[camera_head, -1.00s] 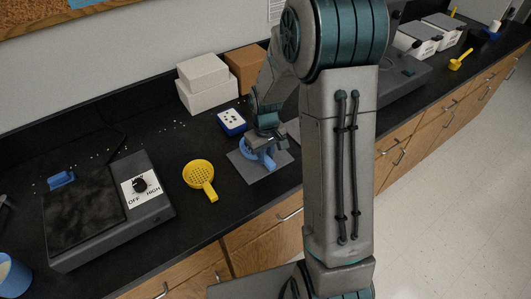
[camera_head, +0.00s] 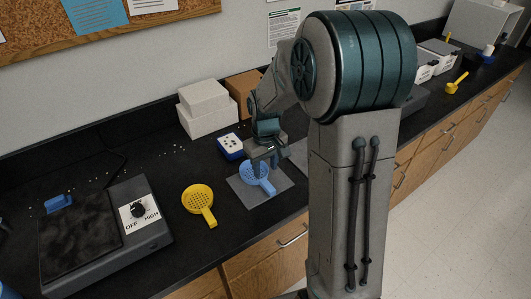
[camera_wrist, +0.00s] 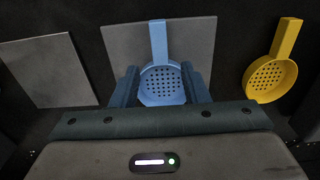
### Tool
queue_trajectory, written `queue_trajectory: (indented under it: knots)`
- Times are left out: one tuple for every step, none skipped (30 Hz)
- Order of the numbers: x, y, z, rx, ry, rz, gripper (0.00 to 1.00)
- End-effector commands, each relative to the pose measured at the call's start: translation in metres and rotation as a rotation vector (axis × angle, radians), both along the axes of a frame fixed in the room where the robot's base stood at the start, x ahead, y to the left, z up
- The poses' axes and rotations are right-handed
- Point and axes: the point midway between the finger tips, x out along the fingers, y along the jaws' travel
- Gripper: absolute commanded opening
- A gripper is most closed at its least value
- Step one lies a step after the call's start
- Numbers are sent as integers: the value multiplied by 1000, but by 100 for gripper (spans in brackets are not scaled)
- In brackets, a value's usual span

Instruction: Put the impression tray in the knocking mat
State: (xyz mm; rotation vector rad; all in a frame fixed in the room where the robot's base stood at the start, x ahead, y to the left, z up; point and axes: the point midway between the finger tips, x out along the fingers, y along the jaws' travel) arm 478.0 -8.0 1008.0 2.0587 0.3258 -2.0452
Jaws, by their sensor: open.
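A blue perforated impression tray (camera_head: 257,176) lies on a grey square mat (camera_head: 277,183), which looks like the knocking mat. In the wrist view the tray (camera_wrist: 162,82) has its round bowl between my fingers and its handle pointing away, over the grey mat (camera_wrist: 198,40). My gripper (camera_head: 266,160) is open just above the tray; its two fingers (camera_wrist: 159,78) stand to either side of the bowl with gaps. A similar yellow perforated tray (camera_head: 198,200) lies on the bare black bench to the left; it also shows in the wrist view (camera_wrist: 272,76).
A second grey plate (camera_wrist: 48,71) lies beside the mat. A blue-and-white box (camera_head: 230,147) and white boxes (camera_head: 207,110) stand behind. A device with an OFF–HIGH dial (camera_head: 138,210) sits at the left. The bench's front edge is close to the mat.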

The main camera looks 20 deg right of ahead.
Motion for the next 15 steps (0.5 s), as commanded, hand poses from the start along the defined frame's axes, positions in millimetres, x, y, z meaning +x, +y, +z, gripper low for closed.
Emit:
queue_trajectory:
  knots:
    - [1,0,12,0,-5,0,41]
    - [1,0,18,0,-5,0,41]
    - [1,0,26,0,-5,-1,41]
    - [0,0,32,-1,-4,-1,41]
    - [0,0,36,-1,-3,-1,41]
    - [0,0,43,0,-3,-1,41]
    - [0,0,47,0,-3,-1,41]
    - [0,0,50,0,-2,-1,41]
    - [0,0,54,0,-1,-1,41]
    - [0,0,56,0,0,-1,41]
    - [-1,0,58,0,0,-1,41]
    - [-1,0,61,-1,-1,-2,41]
    - [-3,0,64,-1,-4,-4,41]
    - [-5,0,66,-2,-8,-7,41]
    - [-9,1,70,-4,-14,-13,41]
